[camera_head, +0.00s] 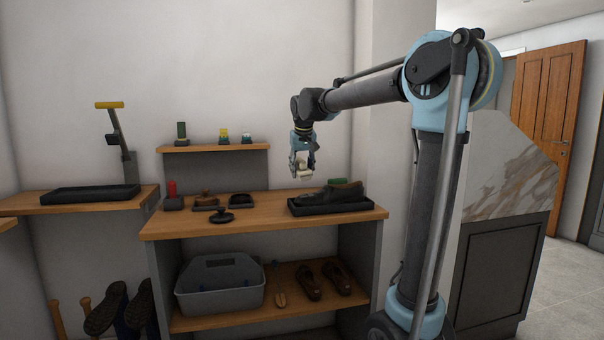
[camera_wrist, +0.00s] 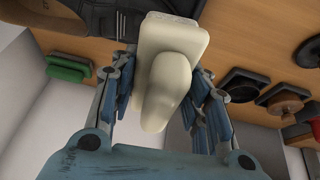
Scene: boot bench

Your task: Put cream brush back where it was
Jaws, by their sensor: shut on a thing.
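The cream brush (camera_head: 303,171) is held in the air above the workbench (camera_head: 265,222), left of the shoe tray. My gripper (camera_head: 302,162) is shut on it. In the wrist view the cream brush (camera_wrist: 168,78) fills the middle, with its rounded body toward the camera and its wider flat end away. The blue fingers of my gripper (camera_wrist: 163,92) lie on both sides of it. The brush hides part of the bench top behind it. Nothing touches it except my fingers.
A black tray (camera_head: 322,210) with a dark shoe (camera_head: 333,193) stands at the bench's right. At the left are a brown-handled brush (camera_head: 205,198), a black dish (camera_head: 241,200) and a round dark piece (camera_head: 221,216). The bench middle is clear. A raised shelf (camera_head: 213,149) holds small items.

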